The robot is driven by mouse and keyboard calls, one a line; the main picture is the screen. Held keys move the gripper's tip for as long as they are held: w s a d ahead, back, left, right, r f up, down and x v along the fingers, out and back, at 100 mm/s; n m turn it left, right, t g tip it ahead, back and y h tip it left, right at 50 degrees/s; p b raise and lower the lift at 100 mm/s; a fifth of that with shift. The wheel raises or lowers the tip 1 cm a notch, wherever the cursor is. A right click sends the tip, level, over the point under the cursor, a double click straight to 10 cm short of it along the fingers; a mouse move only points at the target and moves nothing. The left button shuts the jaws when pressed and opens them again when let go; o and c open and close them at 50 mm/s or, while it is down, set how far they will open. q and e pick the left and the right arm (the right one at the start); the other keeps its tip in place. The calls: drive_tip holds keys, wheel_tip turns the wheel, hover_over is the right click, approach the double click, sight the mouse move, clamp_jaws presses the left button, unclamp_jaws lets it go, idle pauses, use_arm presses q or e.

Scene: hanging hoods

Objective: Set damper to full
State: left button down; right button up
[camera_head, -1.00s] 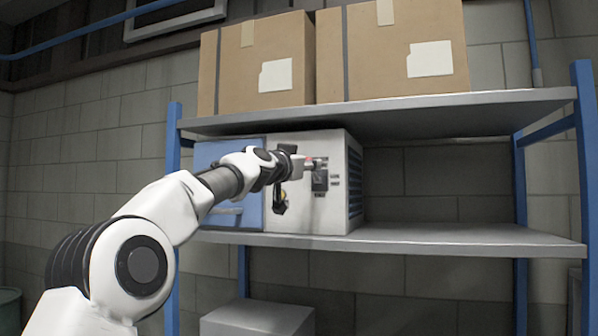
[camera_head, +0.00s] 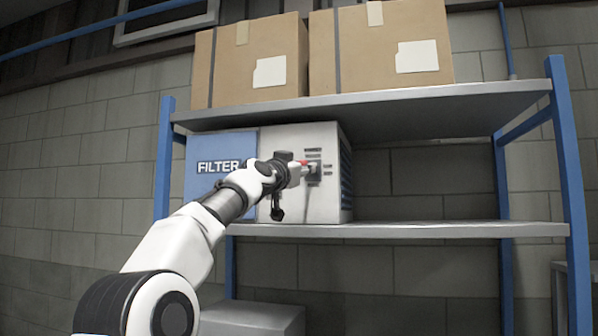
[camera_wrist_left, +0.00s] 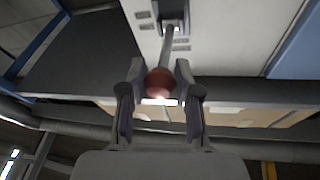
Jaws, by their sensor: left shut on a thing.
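A white unit (camera_head: 335,204) with a blue door marked FILTER (camera_head: 212,146) sits on the middle shelf. Its white front carries a dark lever plate with small labels beside it, too small to read. A metal lever (camera_wrist_left: 168,44) with a red knob (camera_wrist_left: 160,84) sticks out from the plate; the knob also shows in the head view (camera_head: 302,163). My left gripper (camera_wrist_left: 160,78) is shut on the red knob, one finger on each side. In the head view the gripper (camera_head: 301,169) partly covers the plate. My right gripper is not in view.
Two cardboard boxes (camera_head: 262,88) stand on the top shelf (camera_head: 400,103), above the unit. Blue posts (camera_head: 567,190) bound the rack. The middle shelf (camera_head: 440,230) is empty right of the unit. A grey box (camera_head: 255,318) stands below.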

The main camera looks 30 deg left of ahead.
use_arm(q)
drive_tip(key=shift+w+a+f+b, duration=0.1)
drive_tip(key=shift+w+f+b, duration=0.1)
drive_tip(key=shift+f+b, duration=0.45)
drive_tip(key=shift+w+d+f+b, duration=0.15)
drive_tip(key=shift+f+b, duration=0.25)
drive_tip(key=shift+f, duration=0.5)
drive_tip(key=shift+w+a+f+b, duration=0.15)
drive_tip(key=shift+w+f+b, duration=0.1)
drive_tip(key=shift+f+b, duration=0.4)
drive_tip(key=shift+f, duration=0.15)
drive_tip(key=shift+r, duration=0.2)
idle(0.9)
